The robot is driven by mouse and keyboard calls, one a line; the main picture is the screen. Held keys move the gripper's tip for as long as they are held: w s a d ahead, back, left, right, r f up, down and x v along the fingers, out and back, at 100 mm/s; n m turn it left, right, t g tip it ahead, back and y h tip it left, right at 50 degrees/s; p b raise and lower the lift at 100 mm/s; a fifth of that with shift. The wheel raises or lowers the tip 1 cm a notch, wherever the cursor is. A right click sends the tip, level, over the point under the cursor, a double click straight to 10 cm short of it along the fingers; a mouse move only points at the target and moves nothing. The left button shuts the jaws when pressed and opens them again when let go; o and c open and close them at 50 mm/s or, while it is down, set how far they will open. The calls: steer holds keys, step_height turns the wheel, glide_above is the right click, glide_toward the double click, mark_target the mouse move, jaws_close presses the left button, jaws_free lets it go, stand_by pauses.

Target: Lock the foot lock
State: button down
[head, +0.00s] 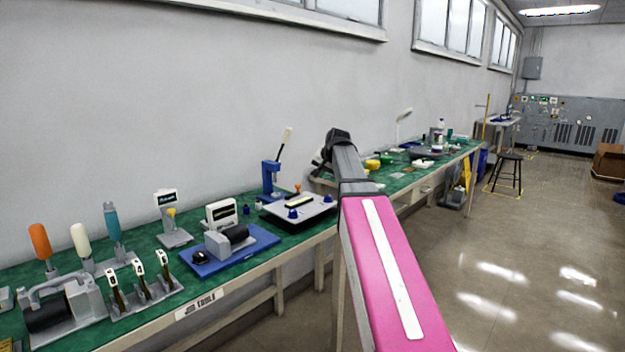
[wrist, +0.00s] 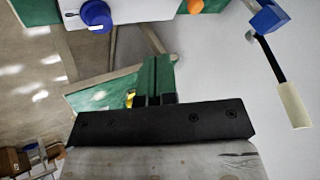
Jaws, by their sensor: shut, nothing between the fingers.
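No part is marked as the foot lock, and I cannot tell which one it is. A pale plate (head: 270,207) with blue knobs (head: 292,213) and an orange knob (head: 297,187) lies on the green bench. Behind it stands a blue lever stand (head: 269,180) with a raised, tilted cream handle (head: 286,137). In the wrist view, a blue knob (wrist: 96,14) and the orange knob (wrist: 194,6) show at the top, and the cream handle (wrist: 293,105) at the right. My gripper (wrist: 155,99) is shut and empty, apart from these things.
On the green bench (head: 140,262), a blue base with a motor (head: 232,238) and several upright levers (head: 140,276) stand at left. A second bench (head: 405,178) with clutter runs beyond my arm. The wall is close behind.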

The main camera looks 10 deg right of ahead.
mark_target(298, 189)
steer(key=x, duration=0.9)
steer(key=shift+w+a+f, duration=0.1)
steer(key=shift+w+a, duration=0.3)
steer(key=shift+a, duration=0.2)
steer(key=shift+w+a, duration=0.45)
steer(key=shift+a, duration=0.2)
steer(key=shift+w+a, duration=0.2)
steer(key=shift+a, duration=0.15)
